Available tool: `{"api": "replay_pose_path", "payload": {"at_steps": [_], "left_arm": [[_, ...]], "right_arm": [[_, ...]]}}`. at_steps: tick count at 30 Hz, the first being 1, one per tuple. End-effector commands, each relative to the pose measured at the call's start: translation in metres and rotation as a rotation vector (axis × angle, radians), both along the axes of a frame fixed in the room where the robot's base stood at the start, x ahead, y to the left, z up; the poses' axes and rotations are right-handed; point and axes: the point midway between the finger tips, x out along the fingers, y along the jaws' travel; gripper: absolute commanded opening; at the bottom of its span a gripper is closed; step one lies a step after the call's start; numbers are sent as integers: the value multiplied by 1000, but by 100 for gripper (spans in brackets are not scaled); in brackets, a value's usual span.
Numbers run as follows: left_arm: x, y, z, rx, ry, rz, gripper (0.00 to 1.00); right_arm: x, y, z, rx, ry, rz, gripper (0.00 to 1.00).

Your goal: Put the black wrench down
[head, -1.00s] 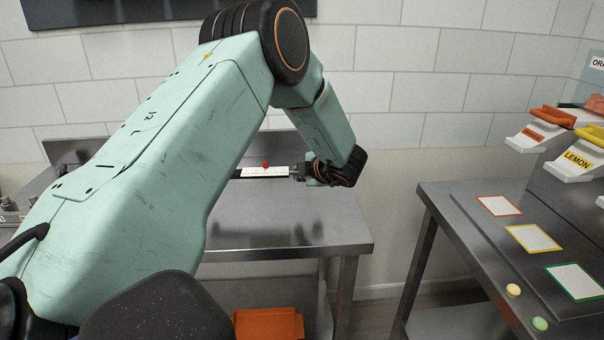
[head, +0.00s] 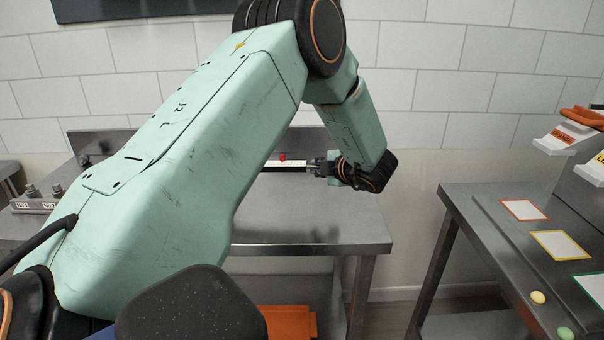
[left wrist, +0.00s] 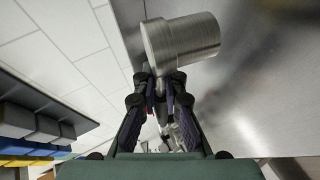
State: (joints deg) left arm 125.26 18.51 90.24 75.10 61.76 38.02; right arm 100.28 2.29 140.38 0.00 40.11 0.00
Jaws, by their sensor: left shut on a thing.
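My left gripper (head: 314,167) is shut, at the end of my arm over the back of the steel table (head: 310,215). A slim dark bar, which I take for the black wrench (head: 290,170), runs left from its fingertips, below a white strip with a red knob (head: 282,157). My arm hides the left part. In the left wrist view, the gripper (left wrist: 163,85) has its fingertips close together, right before a shiny metal cylinder (left wrist: 182,40). The wrench cannot be made out clearly there. Whether it touches the table I cannot tell. My right gripper is not in view.
Labelled metal fittings (head: 38,205) are at the far left. An orange box (head: 290,320) is low in front. The table's front right is bare.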

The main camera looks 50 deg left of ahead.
Motion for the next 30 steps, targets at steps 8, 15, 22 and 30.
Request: {"api": "replay_pose_path", "payload": {"at_steps": [8,15,22,30], "left_arm": [[-18,-11,15,145,-89,72,0],[-19,-12,-24,154,-93,78,0],[-19,-12,-44,153,-96,78,0],[-19,-12,-76,153,-95,77,0]], "right_arm": [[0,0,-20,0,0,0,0],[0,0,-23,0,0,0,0],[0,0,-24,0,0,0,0],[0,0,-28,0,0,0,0]]}}
